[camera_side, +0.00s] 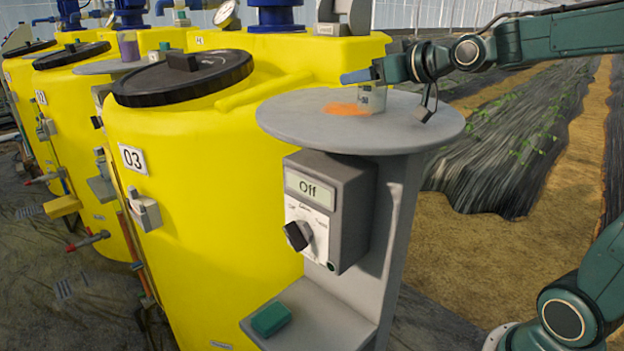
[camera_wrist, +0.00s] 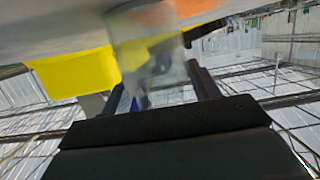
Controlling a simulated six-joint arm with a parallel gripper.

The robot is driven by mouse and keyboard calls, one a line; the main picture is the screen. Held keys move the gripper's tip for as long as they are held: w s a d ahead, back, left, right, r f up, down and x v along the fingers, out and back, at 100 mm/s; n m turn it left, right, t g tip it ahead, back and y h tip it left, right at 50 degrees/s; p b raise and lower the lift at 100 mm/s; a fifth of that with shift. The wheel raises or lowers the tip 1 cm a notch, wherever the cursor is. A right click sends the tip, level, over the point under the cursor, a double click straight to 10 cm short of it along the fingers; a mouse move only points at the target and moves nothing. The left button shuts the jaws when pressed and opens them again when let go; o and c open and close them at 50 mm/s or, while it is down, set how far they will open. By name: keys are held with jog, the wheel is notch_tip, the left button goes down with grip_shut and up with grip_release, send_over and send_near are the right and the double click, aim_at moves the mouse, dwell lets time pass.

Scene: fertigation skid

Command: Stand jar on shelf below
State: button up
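A small clear jar (camera_side: 372,99) with a pale label stands on, or just above, the round grey table top (camera_side: 300,128) in the side view. My gripper (camera_side: 372,84) is at the jar, reaching in from the right. In the wrist view the see-through jar (camera_wrist: 150,62) sits between the two dark fingers of my gripper (camera_wrist: 160,92); whether both touch it I cannot tell. The grey shelf below (camera_side: 330,322) is low on the same stand, under the control box.
A green sponge-like block (camera_side: 271,319) lies on the shelf's left part; the shelf to its right is clear. An orange patch (camera_side: 345,108) marks the table top beside the jar. The control box (camera_side: 328,210), reading Off, juts out above the shelf. A yellow tank (camera_side: 205,180) stands close left.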

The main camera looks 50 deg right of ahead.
jog(key=c, duration=0.8)
jog(key=shift+r, duration=0.15)
jog(key=shift+c, duration=0.9)
notch_tip(320, 180, up, 20)
